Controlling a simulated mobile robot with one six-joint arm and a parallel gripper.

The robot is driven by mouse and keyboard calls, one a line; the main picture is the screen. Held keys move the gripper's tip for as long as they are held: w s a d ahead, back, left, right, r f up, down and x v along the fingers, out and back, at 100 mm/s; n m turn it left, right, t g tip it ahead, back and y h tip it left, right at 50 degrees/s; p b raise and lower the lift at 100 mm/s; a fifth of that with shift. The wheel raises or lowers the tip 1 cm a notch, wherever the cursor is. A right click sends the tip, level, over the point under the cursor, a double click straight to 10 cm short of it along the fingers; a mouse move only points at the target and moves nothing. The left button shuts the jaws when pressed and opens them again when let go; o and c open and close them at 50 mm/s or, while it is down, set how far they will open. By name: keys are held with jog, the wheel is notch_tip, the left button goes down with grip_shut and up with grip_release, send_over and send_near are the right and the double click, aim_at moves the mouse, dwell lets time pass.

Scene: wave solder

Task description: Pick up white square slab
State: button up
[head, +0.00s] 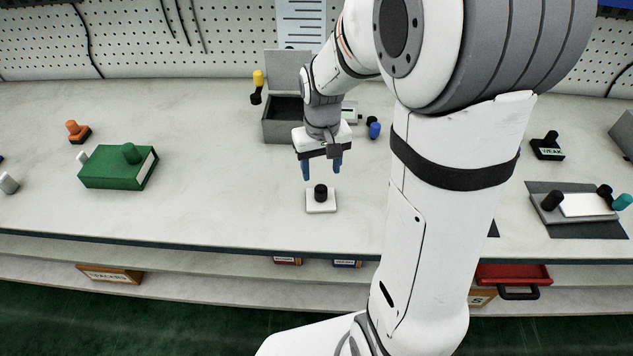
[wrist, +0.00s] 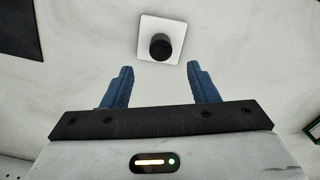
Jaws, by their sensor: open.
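The white square slab (head: 321,207) lies flat on the light workbench near its front edge, with a black round knob standing up from its middle. In the wrist view the slab (wrist: 148,52) is at the top centre, just beyond the fingertips. My gripper (head: 321,176) is above the slab and slightly behind it, pointing down. Its two blue fingers are apart with nothing between them; they also show in the wrist view (wrist: 160,68). The fingers do not touch the slab or its knob.
A grey open box (head: 280,127) stands behind my gripper, with a blue-knobbed piece (head: 374,130) to its right. A green box (head: 117,169) with a knob is at the left. A dark mat (head: 590,229) with a slab is at the right. The bench around the slab is clear.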

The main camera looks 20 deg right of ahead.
aim_at(321, 187)
notch_tip(321, 187, down, 8)
jog(key=shift+s+r, duration=0.15)
jog(key=shift+r, duration=0.05)
jog(key=shift+c, duration=0.5)
grip_shut()
